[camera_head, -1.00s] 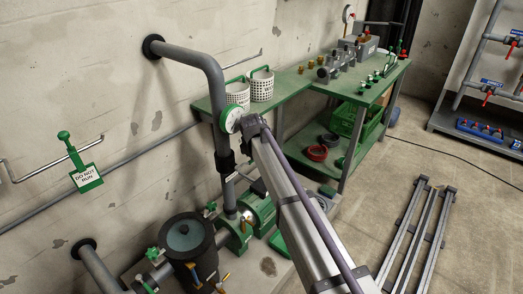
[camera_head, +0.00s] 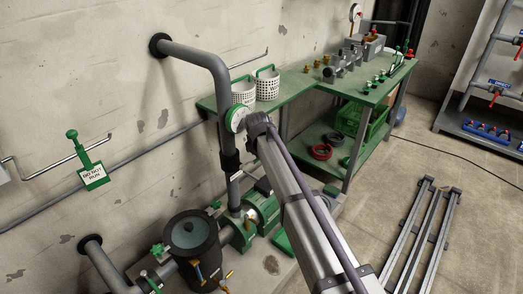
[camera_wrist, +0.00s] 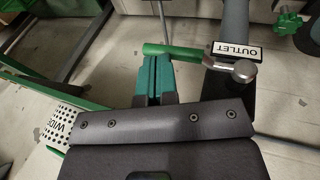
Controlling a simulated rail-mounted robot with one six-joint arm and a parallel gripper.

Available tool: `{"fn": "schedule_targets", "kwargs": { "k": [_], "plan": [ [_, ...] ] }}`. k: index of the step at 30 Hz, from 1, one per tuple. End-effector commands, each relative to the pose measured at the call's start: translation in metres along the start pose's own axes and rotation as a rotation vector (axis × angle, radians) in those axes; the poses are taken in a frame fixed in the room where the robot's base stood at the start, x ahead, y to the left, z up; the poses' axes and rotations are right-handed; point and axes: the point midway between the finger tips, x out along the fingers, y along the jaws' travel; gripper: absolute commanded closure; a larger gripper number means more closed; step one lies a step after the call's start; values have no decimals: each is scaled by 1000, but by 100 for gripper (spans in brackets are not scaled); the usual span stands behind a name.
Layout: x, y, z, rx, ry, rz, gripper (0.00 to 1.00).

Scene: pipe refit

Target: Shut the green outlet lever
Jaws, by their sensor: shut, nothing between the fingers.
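In the wrist view, the green outlet lever (camera_wrist: 172,50) sticks out to the left from its silver hub (camera_wrist: 243,71) on a grey pipe (camera_wrist: 236,18). Its handle lies across the pipe, at about a right angle in the picture. A white OUTLET tag (camera_wrist: 235,51) sits beside the hub. My gripper (camera_wrist: 152,58) shows teal fingers, shut with nothing between them. The fingertips are right at the free end of the lever; I cannot tell whether they touch it. In the head view my arm hides the lever and the gripper.
A round gauge (camera_head: 237,118) and the vertical pipe (camera_head: 228,150) stand beside my arm's end. White perforated baskets (camera_head: 267,87) stand on the green bench (camera_head: 300,88) behind. A dark canister (camera_head: 191,232) and green pump (camera_head: 262,208) are below. Grey rails (camera_head: 425,235) lie on the floor.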

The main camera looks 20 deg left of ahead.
Motion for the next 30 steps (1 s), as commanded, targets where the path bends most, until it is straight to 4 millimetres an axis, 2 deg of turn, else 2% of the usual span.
{"fn": "schedule_targets", "kwargs": {
  "k": [1, 2, 4, 12, 16, 21, 30],
  "plan": [
    [-19, 2, -1, -1, 1, 1, 100],
    [-26, 2, -1, -1, 2, 1, 100],
    [-24, -16, 9, -3, 3, 1, 100],
    [-50, -71, 38, -2, 5, 1, 100],
    [-60, -90, 48, -3, 4, 1, 100],
    [-64, -98, 52, -1, 4, 2, 100],
    [-64, -98, 51, -1, 4, 2, 100]
  ]
}}
